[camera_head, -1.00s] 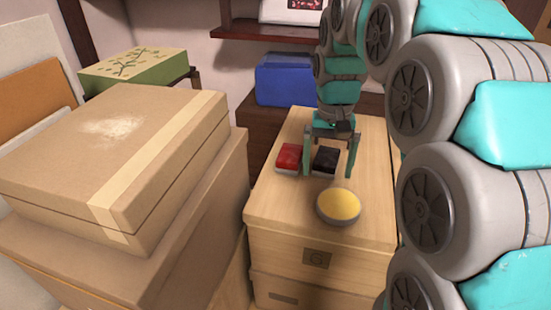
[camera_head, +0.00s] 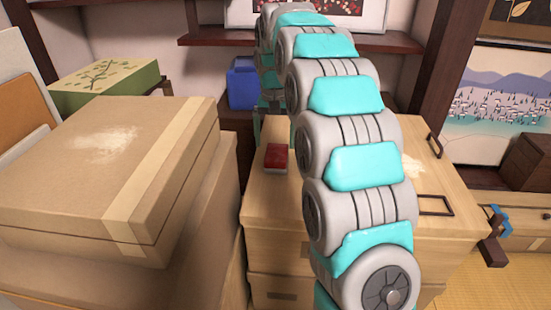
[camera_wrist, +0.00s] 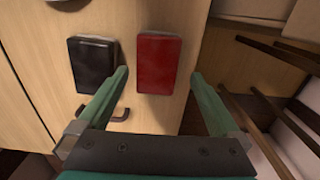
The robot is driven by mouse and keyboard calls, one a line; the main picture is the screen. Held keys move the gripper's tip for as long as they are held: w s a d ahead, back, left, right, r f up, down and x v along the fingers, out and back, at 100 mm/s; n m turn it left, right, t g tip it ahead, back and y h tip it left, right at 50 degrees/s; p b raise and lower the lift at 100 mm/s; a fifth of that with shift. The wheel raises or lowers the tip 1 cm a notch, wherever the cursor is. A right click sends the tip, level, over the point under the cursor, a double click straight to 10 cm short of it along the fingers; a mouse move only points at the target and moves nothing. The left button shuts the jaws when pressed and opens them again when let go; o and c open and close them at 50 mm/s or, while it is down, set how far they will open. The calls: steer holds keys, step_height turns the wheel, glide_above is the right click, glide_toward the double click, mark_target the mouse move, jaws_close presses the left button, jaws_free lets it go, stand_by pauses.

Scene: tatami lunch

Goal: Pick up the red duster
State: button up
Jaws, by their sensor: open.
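The red duster (camera_head: 277,157) lies flat on top of a pale wooden chest (camera_head: 262,200), near its left edge. In the wrist view the red duster (camera_wrist: 158,58) lies ahead, between the lines of the two fingers. My gripper (camera_wrist: 159,76) is open and empty, with one green finger to each side of the duster's near end. Whether the fingers are level with it or above it I cannot tell. In the head view my arm hides most of the gripper.
A black duster (camera_wrist: 92,62) lies beside the red one, close to the left finger. Cardboard boxes (camera_head: 90,180) stand left of the chest. A blue bin (camera_head: 241,84) stands behind. Dark slats (camera_wrist: 275,75) show at the right of the wrist view.

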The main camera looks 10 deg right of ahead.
mark_target(277, 152)
steer(key=shift+w+d+f, duration=0.1)
steer(key=shift+d+f, duration=0.05)
steer(key=shift+f, duration=1.15)
steer(key=shift+w+d+f, duration=0.1)
steer(key=shift+f, duration=1.2)
steer(key=c, duration=1.4)
steer(key=shift+r, duration=5.05)
steer(key=o, duration=1)
steer(key=c, duration=0.6)
steer(key=shift+s, duration=0.1)
steer(key=shift+c, duration=0.2)
